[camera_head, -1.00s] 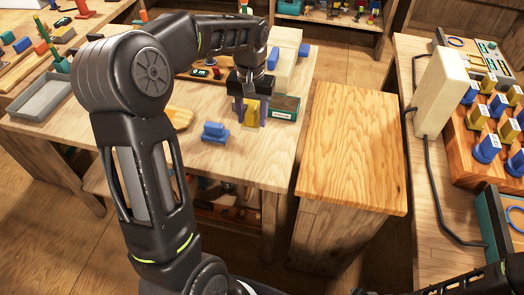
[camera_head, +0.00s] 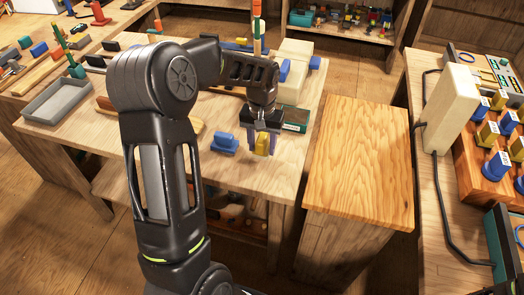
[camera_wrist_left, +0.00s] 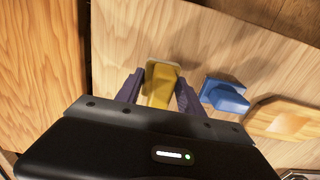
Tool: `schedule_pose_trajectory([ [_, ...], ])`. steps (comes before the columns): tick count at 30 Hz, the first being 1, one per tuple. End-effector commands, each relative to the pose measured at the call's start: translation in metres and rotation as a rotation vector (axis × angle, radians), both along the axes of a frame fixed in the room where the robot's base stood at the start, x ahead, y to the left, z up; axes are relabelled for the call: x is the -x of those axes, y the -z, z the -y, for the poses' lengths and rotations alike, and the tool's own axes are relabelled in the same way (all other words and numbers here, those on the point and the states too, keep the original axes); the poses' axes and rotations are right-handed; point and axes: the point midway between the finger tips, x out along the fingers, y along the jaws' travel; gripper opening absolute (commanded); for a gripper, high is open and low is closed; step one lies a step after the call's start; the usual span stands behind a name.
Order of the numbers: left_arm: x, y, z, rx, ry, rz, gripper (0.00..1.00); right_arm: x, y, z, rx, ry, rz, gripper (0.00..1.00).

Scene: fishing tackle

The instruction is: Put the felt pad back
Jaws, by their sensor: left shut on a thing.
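My left gripper (camera_head: 262,147) points down at the front right of the wooden worktable. It is shut on a yellow piece (camera_head: 263,141), which also shows between the purple-grey fingers in the left wrist view (camera_wrist_left: 160,84). I cannot tell whether the piece touches the tabletop. A similar blue piece (camera_head: 224,145) stands free on the table to its left; it also shows right of the fingers in the left wrist view (camera_wrist_left: 225,94). I cannot make out which thing is the felt pad. My right gripper is not in view.
A dark-topped box with a green label (camera_head: 295,119) stands just behind and right of the gripper. A grey tray (camera_head: 55,101) is at the table's left. A bare wooden cabinet top (camera_head: 358,160) lies to the right. The far-right bench carries a cream block (camera_head: 450,110) and several yellow and blue pieces.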

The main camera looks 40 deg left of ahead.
Motion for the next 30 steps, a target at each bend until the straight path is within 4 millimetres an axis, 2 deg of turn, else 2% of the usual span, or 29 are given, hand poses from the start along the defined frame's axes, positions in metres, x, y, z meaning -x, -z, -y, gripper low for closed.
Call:
schedule_pose_trajectory([
  [6, 0.001, 0.028, 0.000, 0.000, 0.000, -0.003, 0.07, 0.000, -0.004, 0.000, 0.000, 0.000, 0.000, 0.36],
  [18, 0.000, 0.034, 0.000, 0.000, 0.000, 0.000, 0.07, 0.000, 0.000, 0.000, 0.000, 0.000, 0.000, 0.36],
  [19, 0.000, 0.034, 0.000, 0.000, 0.000, 0.000, 0.46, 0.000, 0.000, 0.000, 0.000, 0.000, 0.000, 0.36],
  [27, 0.000, 0.033, 0.000, 0.000, 0.000, -0.001, 0.67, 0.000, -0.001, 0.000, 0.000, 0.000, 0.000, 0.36],
  [30, 0.000, 0.033, 0.000, 0.000, 0.000, -0.001, 0.67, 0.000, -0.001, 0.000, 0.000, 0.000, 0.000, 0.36],
])
